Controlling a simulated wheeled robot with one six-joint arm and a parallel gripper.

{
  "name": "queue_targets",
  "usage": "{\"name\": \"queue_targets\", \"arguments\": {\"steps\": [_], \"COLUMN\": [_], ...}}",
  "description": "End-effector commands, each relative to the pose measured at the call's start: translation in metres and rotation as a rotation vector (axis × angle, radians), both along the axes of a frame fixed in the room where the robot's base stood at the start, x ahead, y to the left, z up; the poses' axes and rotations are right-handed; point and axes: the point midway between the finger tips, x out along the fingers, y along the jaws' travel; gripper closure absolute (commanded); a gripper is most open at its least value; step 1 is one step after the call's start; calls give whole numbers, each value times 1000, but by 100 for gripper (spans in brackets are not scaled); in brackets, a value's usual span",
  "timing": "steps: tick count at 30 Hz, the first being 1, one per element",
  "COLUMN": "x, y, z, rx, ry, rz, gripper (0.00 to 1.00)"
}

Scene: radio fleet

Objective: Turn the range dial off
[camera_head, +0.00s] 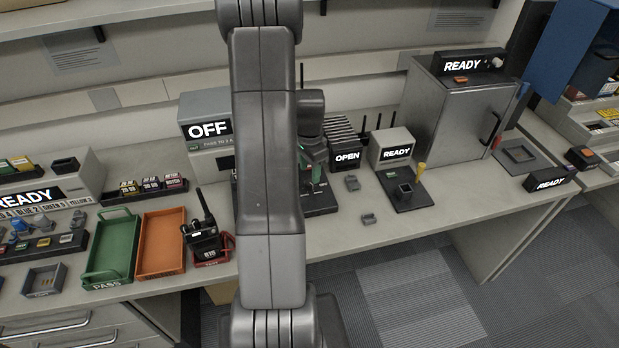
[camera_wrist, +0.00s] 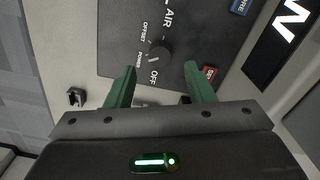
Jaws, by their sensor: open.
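The dial (camera_wrist: 159,51) is a dark round knob on a dark panel (camera_wrist: 115,35) in the wrist view. White labels around it read AIR, OFFSET, POWER and OFF. I cannot tell for sure which label its pointer faces. My gripper (camera_wrist: 160,82) is open, with its two green fingers apart and nothing between them. In the picture the fingertips lie just below the dial, one to each side, and do not appear to touch it. In the head view my gripper (camera_head: 312,172) is over the panel (camera_head: 320,202), where my arm hides most of it and the dial.
A display reading OFF (camera_head: 208,129) is left of my arm. A box reading OPEN (camera_head: 346,156) and a READY box (camera_head: 390,147) stand to the right. A radio (camera_head: 203,238) stands in a red tray beside orange (camera_head: 161,243) and green (camera_head: 111,248) trays. Small grey clips lie on the bench.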

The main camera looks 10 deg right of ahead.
Motion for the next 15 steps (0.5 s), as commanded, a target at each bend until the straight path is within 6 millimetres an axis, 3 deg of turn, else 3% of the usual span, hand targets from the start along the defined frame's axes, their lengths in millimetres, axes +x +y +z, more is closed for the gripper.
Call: {"name": "queue_targets", "arguments": {"steps": [6,15], "x": [0,0], "y": [0,0], "z": [-31,-47], "rx": [0,-1], "ry": [2,-1], "rz": [1,1], "gripper": [51,51]}}
